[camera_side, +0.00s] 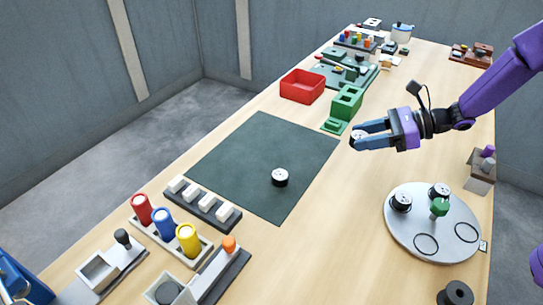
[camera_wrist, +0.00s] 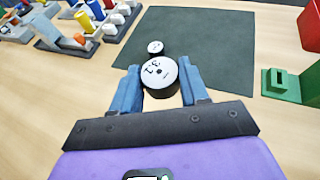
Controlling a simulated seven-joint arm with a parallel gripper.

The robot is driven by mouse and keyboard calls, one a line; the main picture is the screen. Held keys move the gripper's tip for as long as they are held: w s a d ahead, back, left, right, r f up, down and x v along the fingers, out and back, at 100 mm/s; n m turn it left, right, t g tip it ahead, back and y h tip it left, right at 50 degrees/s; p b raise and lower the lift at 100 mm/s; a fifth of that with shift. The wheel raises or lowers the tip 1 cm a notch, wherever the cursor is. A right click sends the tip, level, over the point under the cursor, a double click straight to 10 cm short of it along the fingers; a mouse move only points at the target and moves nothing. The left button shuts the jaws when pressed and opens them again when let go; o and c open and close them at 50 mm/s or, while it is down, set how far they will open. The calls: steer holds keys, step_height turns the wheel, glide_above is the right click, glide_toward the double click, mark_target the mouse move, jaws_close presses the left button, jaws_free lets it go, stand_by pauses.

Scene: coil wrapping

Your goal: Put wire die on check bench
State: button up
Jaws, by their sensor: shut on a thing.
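My gripper (camera_side: 356,139) is above the wooden table, near the right edge of the dark green mat, its blue fingers closed on a wire die (camera_wrist: 158,76). The die is a short black cylinder with a white marked top; in the side view it (camera_side: 358,135) shows at the fingertips. A second die (camera_side: 280,177) of like look sits on the mat (camera_side: 245,150), and it also shows in the wrist view (camera_wrist: 155,47) beyond the held one. I cannot tell for sure which fixture is the check bench.
A grey round plate (camera_side: 432,222) carries two dies, a green knob and empty outlined circles. A green block fixture (camera_side: 346,103) and a red bin (camera_side: 302,86) stand behind the mat. Coloured spools (camera_side: 163,221) and white blocks (camera_side: 203,202) line its near left side. Most of the mat is clear.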

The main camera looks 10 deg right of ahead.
steer(key=shift+w+a+r, duration=0.1)
steer(key=shift+w+a, duration=0.15)
steer(key=shift+a, duration=0.25)
steer(key=shift+w+a+r, duration=0.1)
steer(key=shift+w+a, duration=0.15)
steer(key=shift+a, duration=0.25)
steer(key=w+a+f, duration=0.4)
steer(key=w, duration=0.3)
glide_above(309, 153)
steer(key=shift+t, duration=0.3)
steer(key=f, duration=0.5)
steer(key=shift+s+d+f, duration=0.1)
steer(key=shift+s+d, duration=0.05)
steer(key=shift+s, duration=0.15)
steer(key=shift+w+f, duration=0.3)
steer(key=shift+f, duration=1.6)
steer(key=o, duration=1.3)
steer(key=shift+f, duration=0.15)
steer(key=shift+c, duration=0.2)
